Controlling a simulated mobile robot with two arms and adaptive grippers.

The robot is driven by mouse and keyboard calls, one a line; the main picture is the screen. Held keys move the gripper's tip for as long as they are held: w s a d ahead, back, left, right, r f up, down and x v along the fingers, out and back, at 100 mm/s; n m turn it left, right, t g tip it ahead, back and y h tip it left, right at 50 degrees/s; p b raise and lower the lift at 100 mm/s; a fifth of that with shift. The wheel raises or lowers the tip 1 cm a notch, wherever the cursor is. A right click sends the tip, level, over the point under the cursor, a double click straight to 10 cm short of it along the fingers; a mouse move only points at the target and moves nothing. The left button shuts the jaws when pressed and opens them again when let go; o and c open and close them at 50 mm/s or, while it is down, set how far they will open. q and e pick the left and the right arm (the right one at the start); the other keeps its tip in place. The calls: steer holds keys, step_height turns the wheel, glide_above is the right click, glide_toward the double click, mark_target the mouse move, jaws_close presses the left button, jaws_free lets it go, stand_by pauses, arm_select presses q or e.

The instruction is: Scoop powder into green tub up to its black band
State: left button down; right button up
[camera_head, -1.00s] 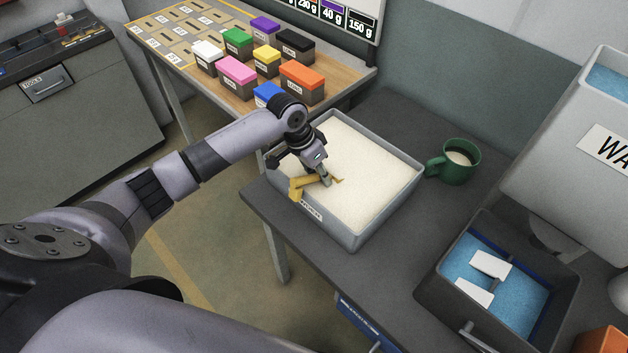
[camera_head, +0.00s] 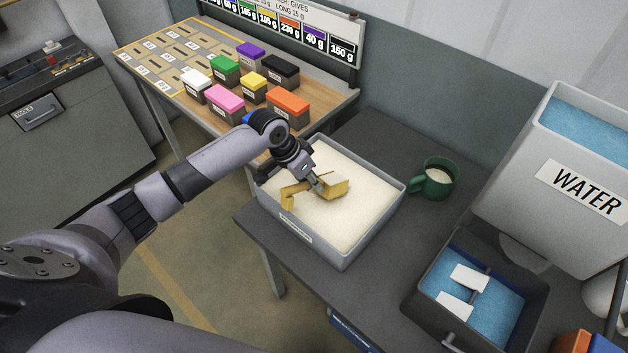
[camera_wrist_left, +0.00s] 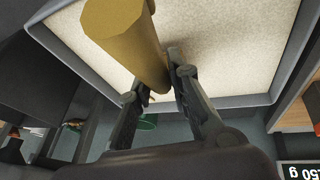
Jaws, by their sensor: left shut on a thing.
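The green tub (camera_head: 436,189) stands on the dark table to the right of the powder bin. It is upright, has a handle on its left side and shows pale powder inside. The grey bin (camera_head: 352,252) is full of pale powder (camera_head: 355,213). My left gripper (camera_head: 316,185) is over the bin and shut on the yellow scoop (camera_head: 336,188). The scoop's bowl shows at or just above the powder; whether it holds powder I cannot tell. The scoop (camera_wrist_left: 125,35) looms large in the left wrist view. My right gripper is out of view.
A dark basin (camera_head: 428,304) of blue water with white pieces sits at the front right, below a grey tank (camera_head: 520,185) labelled WATER. Several coloured-lid boxes (camera_head: 222,99) stand on the wooden table behind. The dark table (camera_head: 385,280) is clear between bin and basin.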

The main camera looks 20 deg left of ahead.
arm_select(q)
steer(key=shift+r+p, duration=1.4)
steer(key=shift+r, duration=0.25)
